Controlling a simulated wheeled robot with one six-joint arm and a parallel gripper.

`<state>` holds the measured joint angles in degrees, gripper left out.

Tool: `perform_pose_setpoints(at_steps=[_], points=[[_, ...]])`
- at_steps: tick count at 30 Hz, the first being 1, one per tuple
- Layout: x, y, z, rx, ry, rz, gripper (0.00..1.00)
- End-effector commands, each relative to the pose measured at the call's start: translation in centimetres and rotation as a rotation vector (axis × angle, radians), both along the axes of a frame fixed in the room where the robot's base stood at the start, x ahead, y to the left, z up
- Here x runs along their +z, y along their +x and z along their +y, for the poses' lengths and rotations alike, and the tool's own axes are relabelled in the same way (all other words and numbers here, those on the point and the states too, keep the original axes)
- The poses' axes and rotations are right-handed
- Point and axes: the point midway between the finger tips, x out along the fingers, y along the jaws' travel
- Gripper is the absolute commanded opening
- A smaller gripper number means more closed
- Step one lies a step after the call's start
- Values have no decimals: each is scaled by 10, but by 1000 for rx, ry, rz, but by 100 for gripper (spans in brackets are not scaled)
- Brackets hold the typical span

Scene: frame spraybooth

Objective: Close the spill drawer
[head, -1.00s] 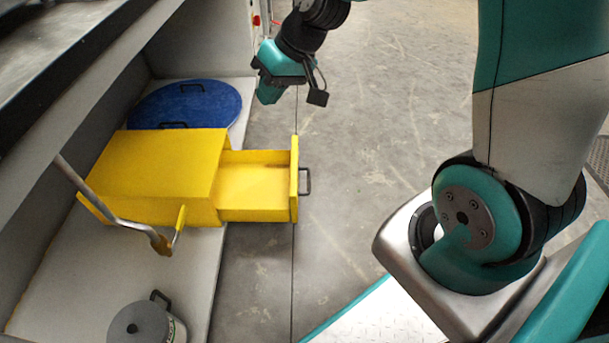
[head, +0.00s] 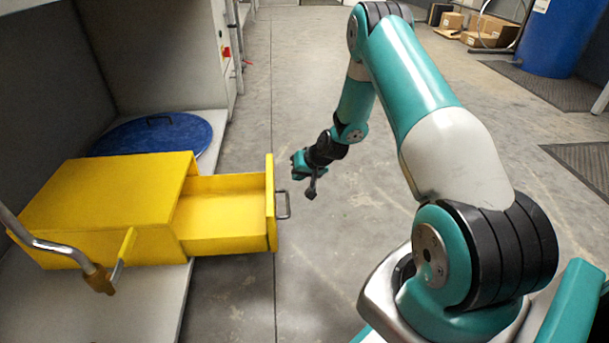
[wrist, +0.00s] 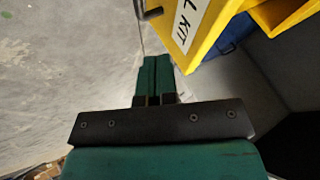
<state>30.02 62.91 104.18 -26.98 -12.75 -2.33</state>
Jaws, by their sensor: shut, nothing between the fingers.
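The yellow spill drawer (head: 222,215) sticks out to the right of its yellow cabinet (head: 105,195), pulled open and empty as far as I can see. Its front panel (head: 271,205) carries a dark metal handle (head: 283,205). My gripper (head: 296,166) is shut and empty, beside the front panel on its far side, above the floor. In the wrist view, the shut fingers (wrist: 155,75) point toward the drawer front (wrist: 200,25), which bears a label ending in "L KIT". The handle shows there too (wrist: 150,13), near the top. I see no contact between fingers and drawer.
A blue round lid (head: 155,135) lies on the grey shelf behind the cabinet. A bent metal pipe (head: 50,245) with a brass-coloured end stands in front of it. The concrete floor (head: 320,260) right of the drawer is clear. A blue barrel (head: 560,40) and boxes are far back.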

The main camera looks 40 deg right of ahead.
Motion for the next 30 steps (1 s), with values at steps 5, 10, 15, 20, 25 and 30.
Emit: perform_pose_setpoints(at_steps=[5, 10, 15, 20, 25, 30], points=[[-27, 21, 13, 6, -1, 0, 0], [-24, 33, 31, 3, -1, 0, 0], [-22, 38, 38, 0, 0, 1, 0], [-21, 38, 39, 1, 1, 2, 0], [-21, 38, 38, 1, 1, 2, 0], [-20, 39, 35, -12, 0, 2, 0]])
